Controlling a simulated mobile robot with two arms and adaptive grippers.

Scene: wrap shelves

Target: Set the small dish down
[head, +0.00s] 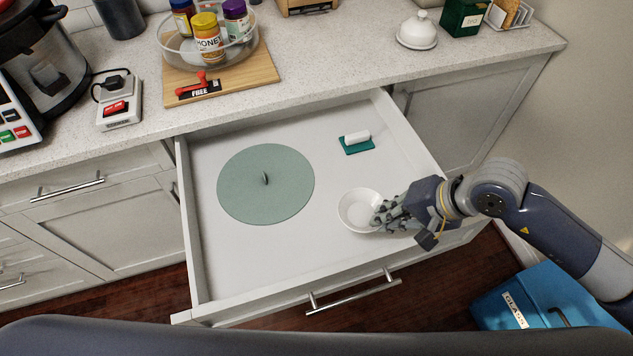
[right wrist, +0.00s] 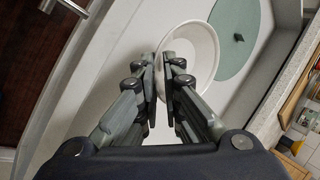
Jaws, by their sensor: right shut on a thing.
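The small dish (head: 357,209) is a round white bowl inside the open drawer, right of its middle. My left gripper is not in view.
The open drawer (head: 240,262) also holds a flat green round lid (head: 265,190) with a small knob at left and a teal block with a white top (head: 356,143) at the back. The drawer's front-left floor is clear. A blue bin (head: 540,300) stands on the floor at right.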

